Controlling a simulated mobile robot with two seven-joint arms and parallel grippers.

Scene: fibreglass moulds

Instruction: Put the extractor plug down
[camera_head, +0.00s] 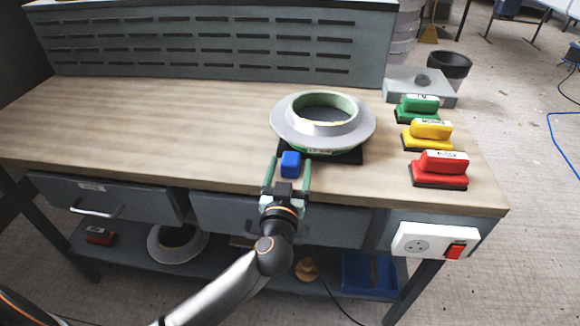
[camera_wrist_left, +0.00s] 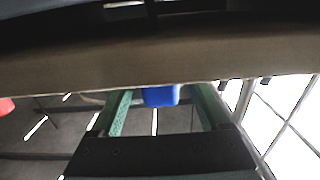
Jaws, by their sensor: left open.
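A small blue block (camera_head: 290,164), which may be the extractor plug, is at the bench's front, by the corner of a black mat (camera_head: 350,156). I cannot tell whether it rests on the bench top. My left gripper (camera_head: 288,174) is open, with one green finger on each side of the block. A gap shows on its left side. In the left wrist view the blue block (camera_wrist_left: 160,96) sits between the fingertips, its upper part against the bench edge. A white socket with a red switch (camera_head: 434,241) is on the bench's front right. My right gripper is not in view.
Green (camera_head: 418,105), yellow (camera_head: 427,131) and red (camera_head: 440,165) handled blocks line the right side of the wooden bench (camera_head: 150,125). Its left half is clear. Drawers (camera_head: 105,200) and a lower shelf are below.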

